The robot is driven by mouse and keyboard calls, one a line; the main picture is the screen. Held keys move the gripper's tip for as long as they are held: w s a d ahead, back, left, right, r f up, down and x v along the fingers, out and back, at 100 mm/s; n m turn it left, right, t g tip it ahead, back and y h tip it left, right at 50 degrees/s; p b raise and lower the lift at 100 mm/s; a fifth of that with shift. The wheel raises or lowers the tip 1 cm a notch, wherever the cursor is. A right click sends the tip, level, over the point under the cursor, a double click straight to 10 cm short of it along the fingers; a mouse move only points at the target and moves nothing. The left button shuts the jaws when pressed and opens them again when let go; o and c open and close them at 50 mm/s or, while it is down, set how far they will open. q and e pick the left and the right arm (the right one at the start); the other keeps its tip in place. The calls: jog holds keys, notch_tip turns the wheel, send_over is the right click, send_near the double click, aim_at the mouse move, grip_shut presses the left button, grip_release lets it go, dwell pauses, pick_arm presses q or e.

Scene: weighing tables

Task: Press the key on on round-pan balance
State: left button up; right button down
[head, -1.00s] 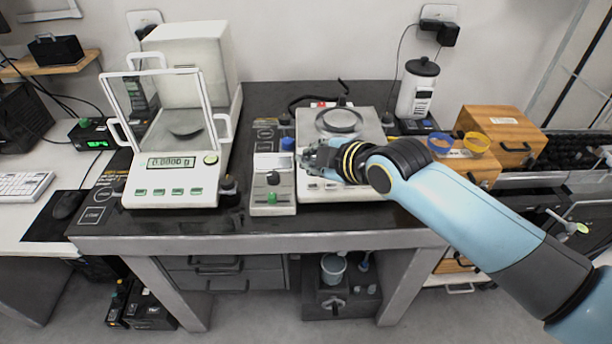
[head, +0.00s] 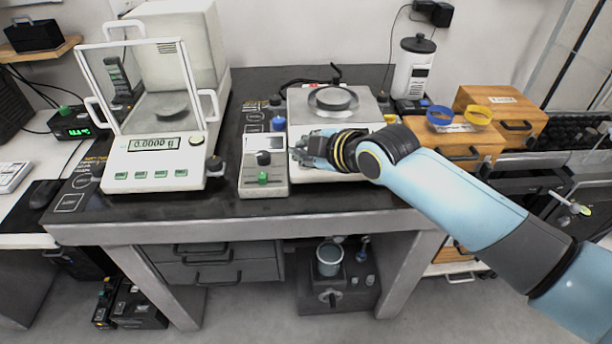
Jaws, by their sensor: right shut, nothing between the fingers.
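The round-pan balance (head: 372,112) is a white, low instrument with a round metal pan (head: 333,98) on top, right of centre on the dark table. My right gripper (head: 298,152) is shut and empty. It is over the front left part of this balance, and with the wrist it hides most of the front panel. The key on cannot be made out behind it. I cannot tell whether the fingertips touch the balance. My left gripper is not in view.
A glass-doored balance (head: 155,180) reading 0.0000 g stands at the left. A white bottle (head: 413,70) and wooden boxes (head: 500,112) stand right. The table's front strip (head: 225,226) is clear.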

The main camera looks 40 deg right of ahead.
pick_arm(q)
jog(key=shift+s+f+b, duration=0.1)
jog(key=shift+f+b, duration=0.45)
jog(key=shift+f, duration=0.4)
pick_arm(e)
jog(key=shift+w+d+f, duration=0.1)
jog(key=shift+w+f, duration=0.1)
jog(key=shift+f, duration=0.4)
jog(key=shift+w+d+f, duration=0.1)
jog(key=shift+w+f, duration=0.05)
jog(key=shift+f, duration=0.4)
jog(key=shift+f, duration=0.1)
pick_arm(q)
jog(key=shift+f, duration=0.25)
pick_arm(e)
jog(key=shift+w+f, duration=0.1)
jog(key=shift+f, duration=0.25)
pick_arm(q)
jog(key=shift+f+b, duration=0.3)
jog(key=shift+b, duration=0.2)
pick_arm(e)
jog(key=shift+w+d+f, duration=0.1)
jog(key=shift+f, duration=0.25)
pick_arm(q)
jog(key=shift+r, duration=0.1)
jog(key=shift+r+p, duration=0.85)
jog(key=shift+p, duration=0.05)
pick_arm(e)
jog(key=shift+s+r, duration=0.25)
jog(key=shift+r, duration=0.55)
